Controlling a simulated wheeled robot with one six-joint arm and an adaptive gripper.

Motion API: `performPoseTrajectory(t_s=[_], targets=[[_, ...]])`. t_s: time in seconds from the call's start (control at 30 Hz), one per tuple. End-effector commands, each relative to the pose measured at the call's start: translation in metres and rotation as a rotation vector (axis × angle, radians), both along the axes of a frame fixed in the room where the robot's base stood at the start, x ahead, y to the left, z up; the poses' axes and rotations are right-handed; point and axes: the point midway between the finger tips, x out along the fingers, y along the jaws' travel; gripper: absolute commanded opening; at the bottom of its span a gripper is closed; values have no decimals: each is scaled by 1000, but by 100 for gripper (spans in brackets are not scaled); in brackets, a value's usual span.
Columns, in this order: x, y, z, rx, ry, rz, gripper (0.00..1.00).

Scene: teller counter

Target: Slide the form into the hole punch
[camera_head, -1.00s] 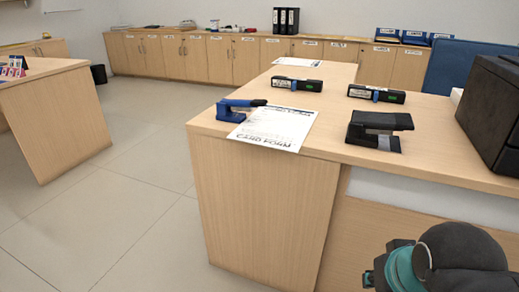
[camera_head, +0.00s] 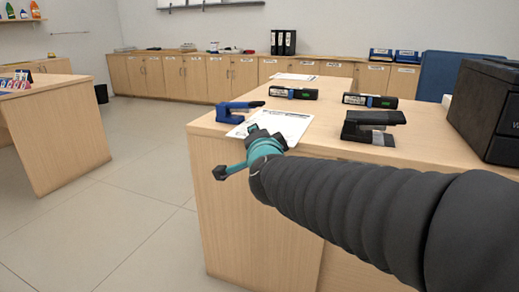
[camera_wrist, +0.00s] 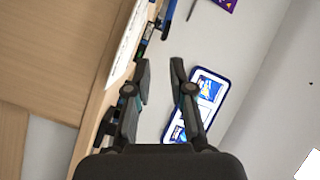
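The form (camera_head: 292,122) is a white printed sheet lying flat on the counter near its left front corner. A blue lever-handled desk punch or stapler (camera_head: 236,113) stands at the sheet's left edge. A black one (camera_head: 372,127) stands to the right, apart from the sheet. I cannot tell for certain which is the hole punch. My gripper (camera_head: 235,150) is in front of the counter's front left edge, its wrist covering the sheet's near part. In the wrist view my gripper (camera_wrist: 161,68) has its fingers apart with nothing between them. A white sheet edge (camera_wrist: 124,45) shows there at left.
Two black label-bearing devices (camera_head: 293,92) (camera_head: 370,100) lie behind the sheet. A large black machine (camera_head: 488,110) stands at the counter's right end. The wrist view shows a blue-framed panel (camera_wrist: 205,98) beyond the right finger. Open floor (camera_head: 130,200) lies left of the counter.

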Motion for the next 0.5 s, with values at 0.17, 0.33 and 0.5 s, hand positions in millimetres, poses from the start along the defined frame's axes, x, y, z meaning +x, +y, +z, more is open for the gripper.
performPoseTrajectory(t_s=[0.17,0.33,0.5], targets=[[31,23,-25,243,-66,-219,22],[35,32,-48,380,-106,-404,22],[31,35,-62,435,-126,-502,22]])
